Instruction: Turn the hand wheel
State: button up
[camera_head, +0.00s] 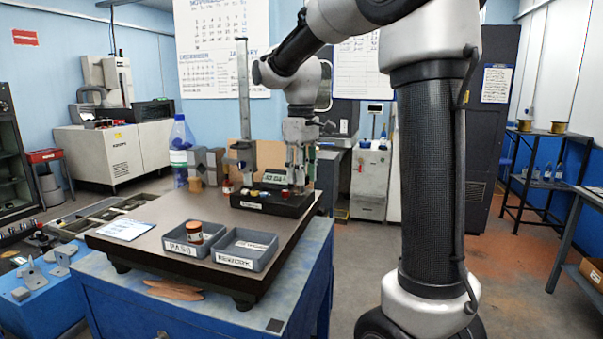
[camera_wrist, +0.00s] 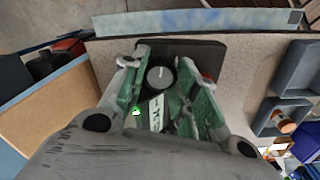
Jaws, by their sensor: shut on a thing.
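My gripper (camera_head: 298,178) points down over the right end of a dark instrument box (camera_head: 262,205) on the bench plate. In the wrist view its two green-and-grey fingers (camera_wrist: 162,62) close in from both sides on a round dark hand wheel (camera_wrist: 160,77) with a pale rim. The wheel sits between the fingertips, and the exact contact is partly hidden. In the head view the fingers hide the wheel. A labelled strip (camera_wrist: 156,114) shows below the wheel in the wrist view.
A tall metal column (camera_head: 243,105) stands behind the box. PASS (camera_head: 181,249) and REWORK (camera_head: 247,264) trays sit at the plate's front, with a small jar (camera_head: 194,232) in the PASS tray. A white card (camera_head: 125,230) lies at left. A bottle (camera_head: 180,150) stands behind.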

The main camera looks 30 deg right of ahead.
jog(key=o, duration=1)
jog(key=shift+r, duration=0.1)
notch_tip(320, 180, up, 12)
jog(key=shift+a+f, duration=0.1)
